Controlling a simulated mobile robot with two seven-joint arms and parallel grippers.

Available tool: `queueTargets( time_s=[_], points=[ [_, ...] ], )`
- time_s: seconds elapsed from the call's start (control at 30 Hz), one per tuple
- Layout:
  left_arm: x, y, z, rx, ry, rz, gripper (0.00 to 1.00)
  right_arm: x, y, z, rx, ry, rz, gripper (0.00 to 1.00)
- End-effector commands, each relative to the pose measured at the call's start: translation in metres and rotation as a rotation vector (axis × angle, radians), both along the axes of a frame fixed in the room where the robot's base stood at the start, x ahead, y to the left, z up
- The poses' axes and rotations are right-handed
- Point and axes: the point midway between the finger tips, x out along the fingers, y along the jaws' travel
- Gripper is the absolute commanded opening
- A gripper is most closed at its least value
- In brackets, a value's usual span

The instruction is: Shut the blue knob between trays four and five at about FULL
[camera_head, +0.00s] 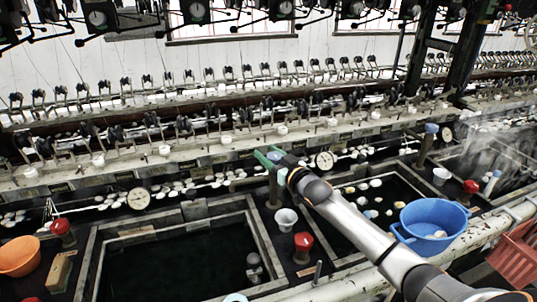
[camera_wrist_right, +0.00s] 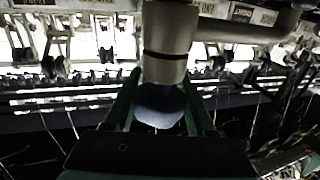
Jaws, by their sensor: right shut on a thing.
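My right gripper (camera_head: 268,156) reaches in from the lower right to the pipework at the back, between the left and middle basins. Its green fingers are shut on a blue knob, which is mostly hidden by the gripper in the head view. In the right wrist view the blue knob (camera_wrist_right: 160,106) sits between the two green fingers of the right gripper (camera_wrist_right: 158,100), at the end of a thick grey pipe (camera_wrist_right: 168,40). I cannot read the knob's setting or the tray numbers. My left gripper is out of view.
A dark basin (camera_head: 103,235) is at left and another (camera_head: 349,255) lies under my arm. A blue tub (camera_head: 436,215), red knobs (camera_head: 303,241), a white cup (camera_head: 286,219) and an orange bowl (camera_head: 19,256) stand nearby. Dial gauges (camera_head: 324,160) line the back ledge.

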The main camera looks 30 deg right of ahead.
Motion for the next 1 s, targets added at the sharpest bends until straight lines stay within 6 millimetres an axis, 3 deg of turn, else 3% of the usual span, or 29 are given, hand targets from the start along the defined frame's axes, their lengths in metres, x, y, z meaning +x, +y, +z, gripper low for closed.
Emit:
queueTargets(
  time_s=[0.17,0.57,1.0],
  points=[
    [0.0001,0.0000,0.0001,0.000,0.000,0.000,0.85,-0.0001,0.0001,-0.0002,0.000,0.000,0.000,0.00],
    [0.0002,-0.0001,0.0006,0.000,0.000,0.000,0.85,-0.0001,0.0005,0.0006,-0.005,0.001,0.049,0.00],
    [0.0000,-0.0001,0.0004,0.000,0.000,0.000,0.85,-0.0006,0.0041,0.0021,-0.007,-0.001,0.247,0.00]
  ],
)
